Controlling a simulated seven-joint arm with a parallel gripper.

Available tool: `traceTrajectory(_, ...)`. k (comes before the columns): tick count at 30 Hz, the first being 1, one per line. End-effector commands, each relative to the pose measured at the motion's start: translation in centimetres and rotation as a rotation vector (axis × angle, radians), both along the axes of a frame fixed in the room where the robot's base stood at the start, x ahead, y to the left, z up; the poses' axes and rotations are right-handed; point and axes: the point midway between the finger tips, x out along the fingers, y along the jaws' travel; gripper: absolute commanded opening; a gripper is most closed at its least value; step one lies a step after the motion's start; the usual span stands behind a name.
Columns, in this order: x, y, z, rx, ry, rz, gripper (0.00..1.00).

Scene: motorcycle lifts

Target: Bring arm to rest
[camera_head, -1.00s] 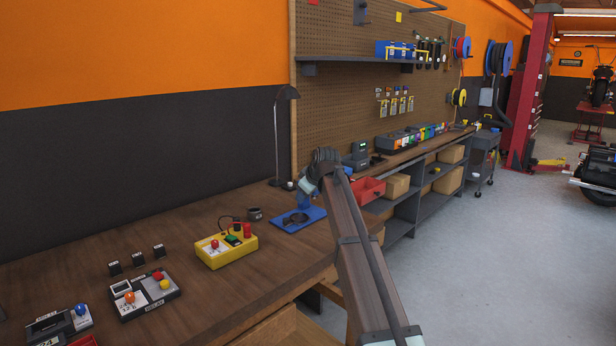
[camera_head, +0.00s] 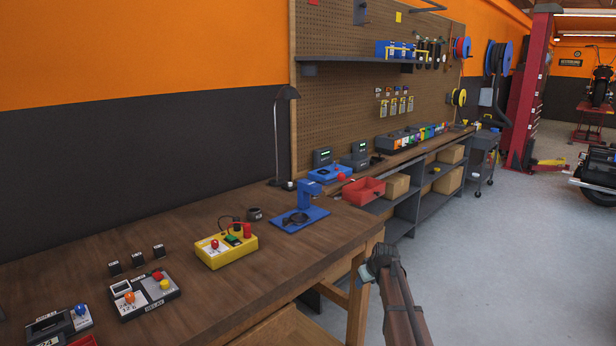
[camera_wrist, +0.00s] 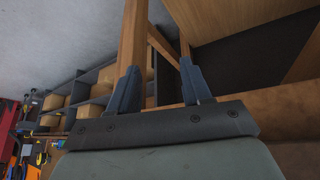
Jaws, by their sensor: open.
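My gripper shows in the wrist view (camera_wrist: 160,90) with its two dark fingers apart and nothing between them. In the head view my arm (camera_head: 400,305) reaches up from the bottom edge, and its dark end stands beside the front right corner of the wooden workbench (camera_head: 200,285), apart from the things on top. The fingertips are not clear in the head view. In the wrist view, wooden bench legs (camera_wrist: 133,40) stand behind the fingers.
On the bench are a yellow button box (camera_head: 226,250), a grey control box (camera_head: 145,296), a blue stand (camera_head: 305,211) and a lamp (camera_head: 278,130). A red bin (camera_head: 364,190) sits beyond, above grey shelves (camera_head: 420,205). The floor to the right (camera_head: 490,270) is clear.

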Motion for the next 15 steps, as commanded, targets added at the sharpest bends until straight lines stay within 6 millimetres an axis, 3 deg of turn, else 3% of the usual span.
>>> traceTrajectory(1, -1.8, 0.3, -2.5, 0.004, 0.036, -0.008, 0.48)
traceTrajectory(6, -6.4, 0.8, -9.4, 0.014, 0.146, -0.043, 0.48)
traceTrajectory(15, -15.9, 1.9, -19.8, 0.019, 0.337, -0.106, 0.48)
